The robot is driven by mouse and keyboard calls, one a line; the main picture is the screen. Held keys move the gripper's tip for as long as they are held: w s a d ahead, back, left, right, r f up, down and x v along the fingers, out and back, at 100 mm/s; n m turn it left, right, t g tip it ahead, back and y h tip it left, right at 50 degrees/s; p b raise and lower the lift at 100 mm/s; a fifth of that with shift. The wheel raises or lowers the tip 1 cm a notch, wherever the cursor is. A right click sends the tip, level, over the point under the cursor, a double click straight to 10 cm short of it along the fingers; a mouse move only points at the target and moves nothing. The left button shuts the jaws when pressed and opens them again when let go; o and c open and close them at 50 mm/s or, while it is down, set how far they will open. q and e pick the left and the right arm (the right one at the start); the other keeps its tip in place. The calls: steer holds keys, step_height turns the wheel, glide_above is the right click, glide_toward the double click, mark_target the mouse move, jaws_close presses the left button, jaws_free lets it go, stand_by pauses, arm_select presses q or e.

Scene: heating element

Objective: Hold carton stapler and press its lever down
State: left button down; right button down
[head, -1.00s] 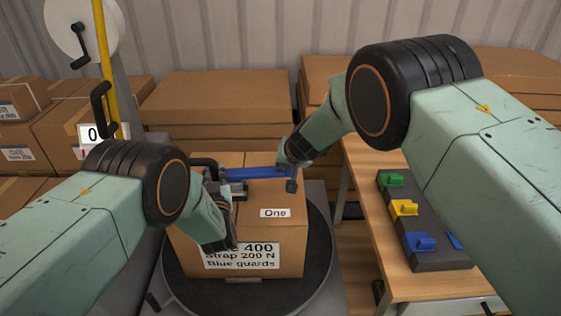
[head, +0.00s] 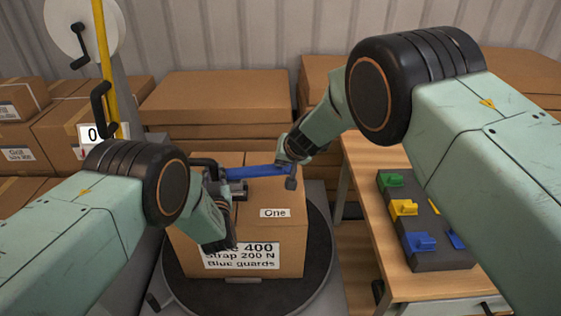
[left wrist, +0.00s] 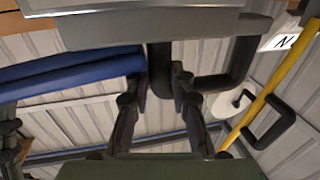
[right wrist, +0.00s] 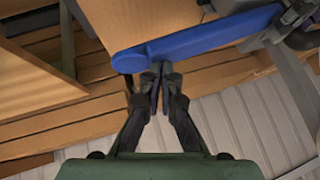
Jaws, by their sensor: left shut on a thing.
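The carton stapler has a dark body (head: 236,190) and a long blue lever (head: 250,172). It is on top of the cardboard carton (head: 285,235), labelled "One". My left gripper (left wrist: 160,78) is shut on the stapler's black handle (left wrist: 240,65), at the left of the carton top. My right gripper (right wrist: 157,72) has its fingers together at the free end of the blue lever (right wrist: 200,42). In the head view this right gripper (head: 289,168) is at the lever's right end. I cannot tell whether it touches the lever.
The carton stands on a round dark turntable (head: 322,262). A wooden table (head: 365,165) at the right holds a dark block (head: 440,258) with green, yellow and blue guards. Stacked cartons (head: 215,97) stand behind. A yellow strap (head: 102,50) and a reel (head: 82,28) are at the left.

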steer(key=shift+a+r, duration=0.2)
steer(key=shift+r, duration=0.65)
steer(key=shift+a+r, duration=0.2)
steer(key=shift+r, duration=0.65)
steer(key=r, duration=0.2)
steer(key=a+r, duration=0.1)
steer(key=r, duration=0.2)
steer(key=shift+a, duration=0.1)
step_height(320, 180, up, 6)
steer(key=w+a+n, duration=0.1)
steer(key=n, duration=0.1)
steer(key=s+d+r+g+h, duration=0.2)
steer(key=s+d+g, duration=0.2)
steer(key=shift+d+m+h, duration=0.2)
steer(key=shift+m+h, duration=0.2)
